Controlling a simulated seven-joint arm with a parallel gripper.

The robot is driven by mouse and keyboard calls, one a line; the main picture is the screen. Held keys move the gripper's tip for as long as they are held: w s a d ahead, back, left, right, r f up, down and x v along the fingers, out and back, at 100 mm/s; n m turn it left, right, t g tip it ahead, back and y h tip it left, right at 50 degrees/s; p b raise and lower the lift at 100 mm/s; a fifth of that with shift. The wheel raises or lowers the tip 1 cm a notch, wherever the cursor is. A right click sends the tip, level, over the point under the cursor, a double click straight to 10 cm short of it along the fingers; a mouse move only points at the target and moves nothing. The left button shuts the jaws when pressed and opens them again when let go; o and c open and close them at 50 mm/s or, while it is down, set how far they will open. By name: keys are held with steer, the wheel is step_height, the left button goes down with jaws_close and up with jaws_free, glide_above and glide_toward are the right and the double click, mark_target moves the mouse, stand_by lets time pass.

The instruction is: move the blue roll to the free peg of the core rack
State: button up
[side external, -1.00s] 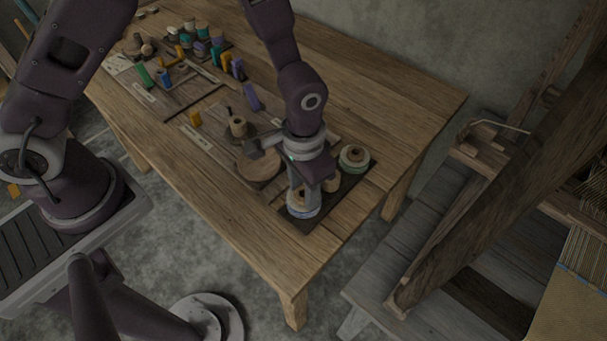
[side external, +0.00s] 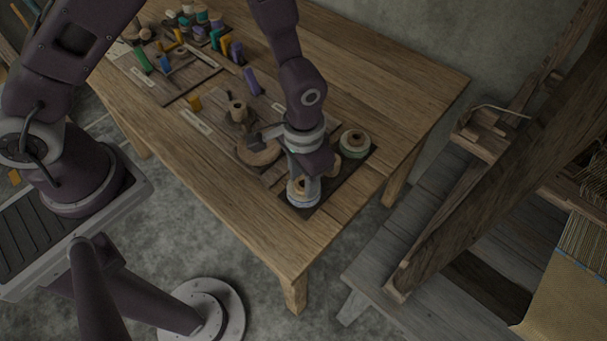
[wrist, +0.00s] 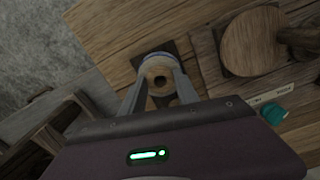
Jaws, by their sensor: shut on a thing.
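The blue roll (side external: 302,189) has a pale blue-white band and a tan core. It is at the front end of the dark core rack (side external: 311,210). My gripper (side external: 304,182) is shut on it from above. In the wrist view the roll (wrist: 157,61) sits between my two fingers (wrist: 158,92), its core hole facing the camera. A green-white roll (side external: 354,143) stands at the far end of the rack. My gripper partly hides the middle of the rack, where a tan core shows. I cannot tell whether the blue roll touches the rack, and no free peg shows clearly.
A round wooden disc (side external: 259,150) lies left of the gripper, with a tan spool (side external: 237,112) behind it. A purple block (side external: 252,82) and several coloured pieces stand farther back. The right part of the table (side external: 398,100) is clear. The loom (side external: 470,190) stands to the right.

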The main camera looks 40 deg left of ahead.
steer(key=shift+f, duration=0.3)
steer(key=shift+f, duration=0.2)
steer(key=o, duration=1.5)
steer(key=shift+o, duration=0.2)
step_height(320, 180, up, 7)
